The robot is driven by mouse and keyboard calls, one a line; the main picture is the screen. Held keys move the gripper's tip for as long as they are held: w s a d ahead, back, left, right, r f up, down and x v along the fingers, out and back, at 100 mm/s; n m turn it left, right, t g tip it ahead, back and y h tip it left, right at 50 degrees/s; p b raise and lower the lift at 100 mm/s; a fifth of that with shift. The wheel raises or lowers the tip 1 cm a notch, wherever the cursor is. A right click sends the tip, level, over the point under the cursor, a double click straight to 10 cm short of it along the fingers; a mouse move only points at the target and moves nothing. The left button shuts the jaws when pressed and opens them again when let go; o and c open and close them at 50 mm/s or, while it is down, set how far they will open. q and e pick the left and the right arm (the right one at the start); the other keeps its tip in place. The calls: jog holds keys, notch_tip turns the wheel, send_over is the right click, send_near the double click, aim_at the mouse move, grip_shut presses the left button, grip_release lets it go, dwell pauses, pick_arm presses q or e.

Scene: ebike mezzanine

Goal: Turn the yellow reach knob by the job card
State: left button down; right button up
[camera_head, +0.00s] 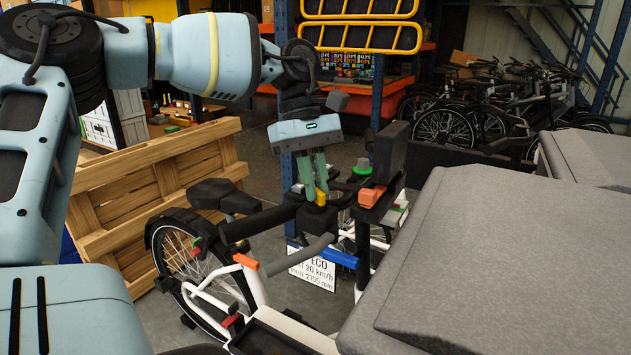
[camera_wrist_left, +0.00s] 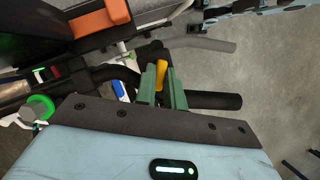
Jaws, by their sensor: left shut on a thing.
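The yellow reach knob (camera_head: 321,197) sits on the black clamp at the handlebar of a white e-bike in the head view. My left gripper (camera_head: 315,190) comes down on it from above, its green fingers shut on the knob. In the left wrist view the knob (camera_wrist_left: 161,74) shows yellow between the fingertips (camera_wrist_left: 162,78). The job card (camera_head: 312,267), white with black print including "ECO" and "20 km/h", hangs below and behind the handlebar. Part of the knob is hidden by the fingers. My right gripper is not in view.
A black post with an orange block (camera_head: 371,195) and a green knob (camera_head: 362,167) stands just right of the gripper. A grey padded box (camera_head: 500,260) fills the right. A wooden pallet (camera_head: 150,190) leans behind the bike's saddle (camera_head: 225,196) at left.

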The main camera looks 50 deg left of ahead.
pick_arm(q)
jog(key=shift+n+t+b, duration=0.35)
jog(key=shift+n+t, duration=0.05)
jog(key=shift+n, duration=0.6)
jog(key=n+t+b, duration=0.1)
jog(key=n, duration=0.2)
jog(key=shift+s+n, duration=0.15)
jog(key=shift+n, duration=0.15)
jog(key=n+t+b, duration=0.1)
jog(key=n, duration=0.2)
jog(key=shift+s+t+y, duration=0.1)
jog(key=shift+t+y, duration=0.2)
jog(key=shift+d+n+t+y+b, duration=0.1)
jog(key=shift+n+t+y+b, duration=0.25)
jog(key=shift+n, duration=1.35)
jog(key=c, duration=1.6)
grip_release()
jog(key=shift+o, duration=0.6)
